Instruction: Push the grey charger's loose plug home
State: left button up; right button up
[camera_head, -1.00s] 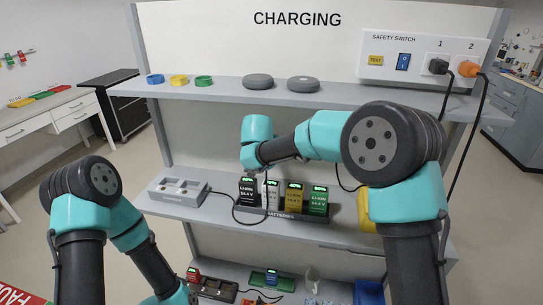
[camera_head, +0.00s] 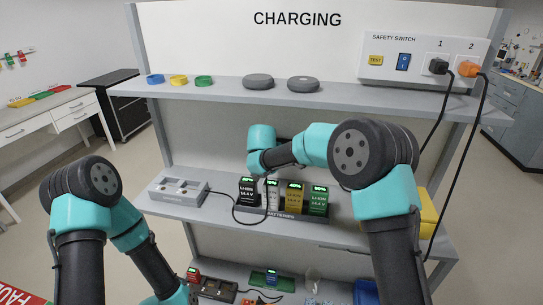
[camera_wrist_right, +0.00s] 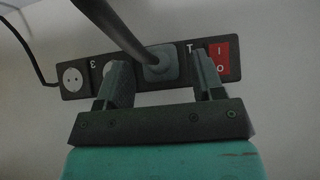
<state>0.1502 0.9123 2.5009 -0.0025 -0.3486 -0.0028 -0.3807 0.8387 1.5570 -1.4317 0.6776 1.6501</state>
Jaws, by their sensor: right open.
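The grey charger (camera_head: 180,190) stands at the left of the middle shelf, and a dark cord runs from its right side. In the right wrist view a grey plug (camera_wrist_right: 161,66) with a thick dark cord sits at a black power strip (camera_wrist_right: 72,78). Whether it is fully seated I cannot tell. My right gripper (camera_wrist_right: 160,64) is open, with one finger on each side of the plug; contact is not clear. In the head view my right gripper is hidden behind its own wrist. My left arm is low at the left, its fingers out of view.
Several batteries (camera_head: 295,197) stand in a rack right of the charger. The strip has a red switch (camera_wrist_right: 222,60) and a free socket (camera_wrist_right: 73,77). Above are a safety switch panel (camera_head: 420,58) with two plugs, and grey discs (camera_head: 303,84). A yellow object (camera_head: 428,215) is at the right.

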jog(key=shift+w+d+f, duration=0.1)
jog(key=shift+w+f, duration=0.15)
jog(key=shift+f, duration=0.05)
jog(key=shift+c, duration=0.4)
grip_shut()
dwell(0.3)
